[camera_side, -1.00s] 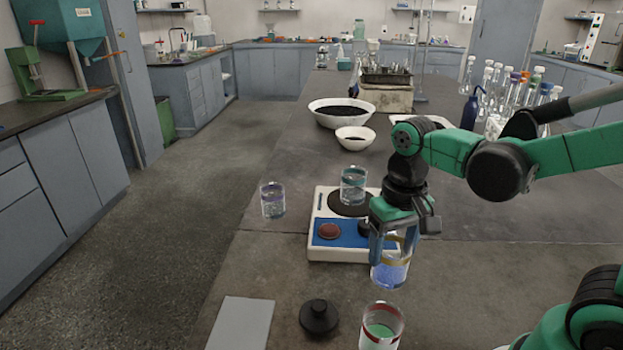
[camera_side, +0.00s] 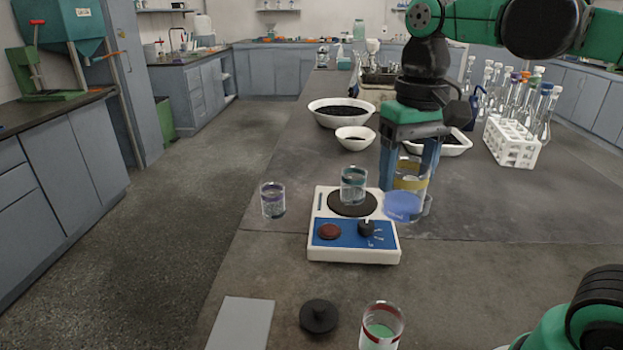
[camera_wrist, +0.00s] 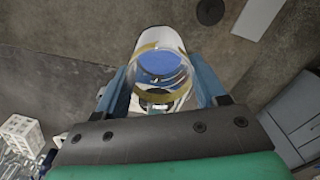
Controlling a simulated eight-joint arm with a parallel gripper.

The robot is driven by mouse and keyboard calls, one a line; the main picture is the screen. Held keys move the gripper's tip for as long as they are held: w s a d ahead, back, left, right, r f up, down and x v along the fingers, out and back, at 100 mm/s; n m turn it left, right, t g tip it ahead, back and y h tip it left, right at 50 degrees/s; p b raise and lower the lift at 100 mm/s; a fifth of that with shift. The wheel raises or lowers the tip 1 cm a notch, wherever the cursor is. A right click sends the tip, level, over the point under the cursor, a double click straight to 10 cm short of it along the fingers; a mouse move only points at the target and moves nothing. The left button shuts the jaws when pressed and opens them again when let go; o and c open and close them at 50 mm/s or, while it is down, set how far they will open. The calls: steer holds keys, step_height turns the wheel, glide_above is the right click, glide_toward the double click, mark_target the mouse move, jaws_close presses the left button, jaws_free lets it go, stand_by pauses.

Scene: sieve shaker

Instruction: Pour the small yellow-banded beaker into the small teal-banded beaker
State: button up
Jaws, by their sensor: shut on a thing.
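The small yellow-banded beaker (camera_side: 408,182) holds blue liquid in its lower part. My gripper (camera_side: 409,165) is shut on it and holds it roughly upright, just right of the white device in the side view. In the wrist view the beaker (camera_wrist: 160,50) sits between the blue fingers of my gripper (camera_wrist: 162,85), with the blue liquid showing. The small teal-banded beaker (camera_side: 353,186) stands upright on the device's round black plate, left of the held beaker and apart from it. It is clear; its contents are hard to tell.
The white device (camera_side: 320,254) has a blue front panel. A purple-banded beaker (camera_side: 272,201) is at its left. A red-banded beaker (camera_side: 381,329) with green liquid and a black knobbed piece (camera_side: 319,317) are in front. White bowls (camera_side: 341,121) and a flask rack (camera_side: 511,148) stand behind.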

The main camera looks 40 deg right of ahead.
steer(key=shift+r, duration=0.6)
steer(key=shift+w+d+r, duration=0.15)
steer(key=shift+w+r, duration=0.15)
steer(key=shift+r, duration=0.05)
steer(key=w+d+f+m, duration=0.2)
steer(key=w+d, duration=0.8)
steer(key=w, duration=0.2)
steer(key=w+d+f+m, duration=0.7)
steer(key=d+f, duration=0.4)
steer(key=d, duration=0.1)
steer(key=shift+f, duration=0.3)
steer(key=shift+a+r, duration=0.1)
